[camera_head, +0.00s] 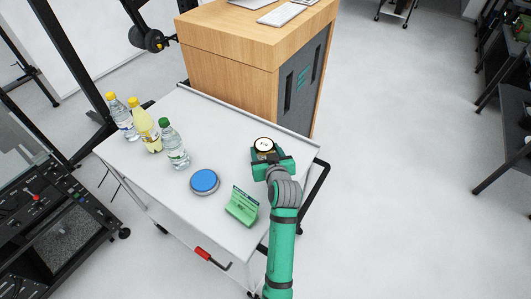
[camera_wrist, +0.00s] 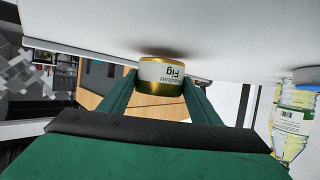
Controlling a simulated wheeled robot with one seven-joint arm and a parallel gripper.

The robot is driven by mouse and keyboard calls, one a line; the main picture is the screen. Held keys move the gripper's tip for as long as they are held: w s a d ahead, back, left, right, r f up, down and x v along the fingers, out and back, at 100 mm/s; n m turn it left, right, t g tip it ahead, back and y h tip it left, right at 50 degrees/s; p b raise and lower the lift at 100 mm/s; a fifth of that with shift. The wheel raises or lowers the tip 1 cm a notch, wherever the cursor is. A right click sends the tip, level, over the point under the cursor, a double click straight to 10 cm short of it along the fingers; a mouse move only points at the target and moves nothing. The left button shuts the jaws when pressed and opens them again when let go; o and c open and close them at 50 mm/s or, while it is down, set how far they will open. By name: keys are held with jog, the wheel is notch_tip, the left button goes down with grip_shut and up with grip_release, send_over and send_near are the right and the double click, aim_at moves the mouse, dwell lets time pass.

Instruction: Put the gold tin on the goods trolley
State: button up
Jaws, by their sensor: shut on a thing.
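The gold tin (camera_head: 264,145) has a pale top and is at the far right end of the white goods trolley (camera_head: 222,130). My gripper (camera_head: 271,164) is shut on it. In the wrist view, which is upside down, the tin (camera_wrist: 161,76) sits between the two green fingers, with a white label reading "Fig" and gold bands. Its base is at or very close to the white trolley top (camera_wrist: 230,40), with a dark shadow beside it. I cannot tell whether it touches.
On the trolley stand three bottles (camera_head: 147,128) at the left, a blue round button (camera_head: 204,181) in the middle and a green card stand (camera_head: 242,206) near the front. A wooden desk (camera_head: 235,45) stands just behind the trolley. The surface around the tin is clear.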

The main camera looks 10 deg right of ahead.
jog(key=shift+f, duration=0.5)
jog(key=shift+f, duration=0.15)
jog(key=o, duration=1.2)
jog(key=shift+s+r, duration=0.2)
jog(key=v, duration=1.1)
jog(key=shift+s+r, duration=0.1)
jog(key=shift+s, duration=0.15)
